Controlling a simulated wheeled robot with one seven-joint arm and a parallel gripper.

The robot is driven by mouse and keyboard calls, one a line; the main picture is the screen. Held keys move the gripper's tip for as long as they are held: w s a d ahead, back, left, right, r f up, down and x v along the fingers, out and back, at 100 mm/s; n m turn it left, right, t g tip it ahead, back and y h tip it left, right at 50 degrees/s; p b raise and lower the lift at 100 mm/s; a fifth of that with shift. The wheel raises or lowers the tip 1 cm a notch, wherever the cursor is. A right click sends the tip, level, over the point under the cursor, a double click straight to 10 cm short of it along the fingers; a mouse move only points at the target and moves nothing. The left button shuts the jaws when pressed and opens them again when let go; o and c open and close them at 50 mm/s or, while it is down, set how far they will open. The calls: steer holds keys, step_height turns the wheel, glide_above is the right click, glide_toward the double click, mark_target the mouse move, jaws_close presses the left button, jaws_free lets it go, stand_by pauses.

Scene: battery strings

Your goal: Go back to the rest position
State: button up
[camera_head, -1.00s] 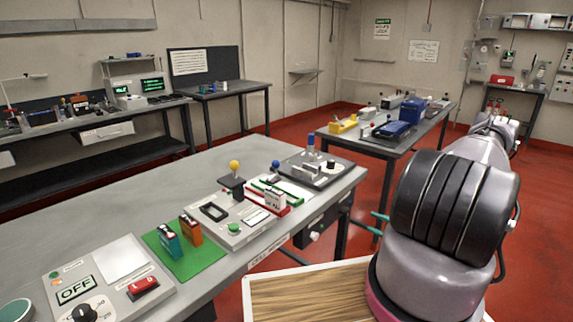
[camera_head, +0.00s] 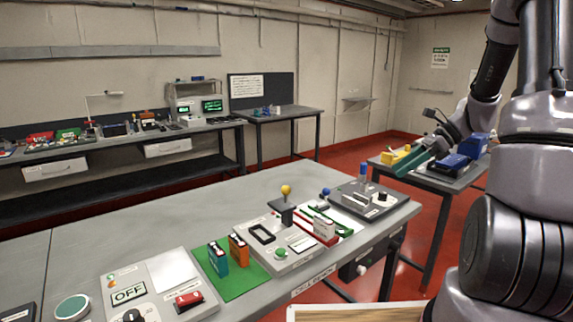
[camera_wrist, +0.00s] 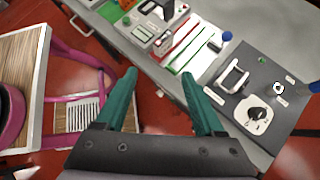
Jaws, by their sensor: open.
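My gripper (camera_head: 416,162) is at the right in the head view, raised in front of the far right table. Its two green fingers also show in the wrist view (camera_wrist: 163,100), spread apart with nothing between them. Below it in the wrist view is the front edge of the grey workbench (camera_wrist: 145,62). In the head view my arm fills the right side and hides part of the room.
On the workbench (camera_head: 75,228) stand a teal battery (camera_head: 217,259) and an orange battery (camera_head: 238,249) on a green mat (camera_head: 240,283), a box with a yellow-knobbed lever (camera_head: 286,190), and a dark panel (camera_head: 378,208).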

steer(key=s+a+r+n+t+h, duration=0.3)
steer(key=s+r+n, duration=0.5)
steer(key=s+r, duration=0.1)
steer(key=s+a+r+n+t+h, duration=0.3)
steer(key=s+a+r+n+h, duration=0.1)
steer(key=s+r+n, duration=0.5)
steer(key=shift+r+h, duration=0.3)
steer(key=shift+r, duration=0.2)
steer(key=shift+a, duration=0.1)
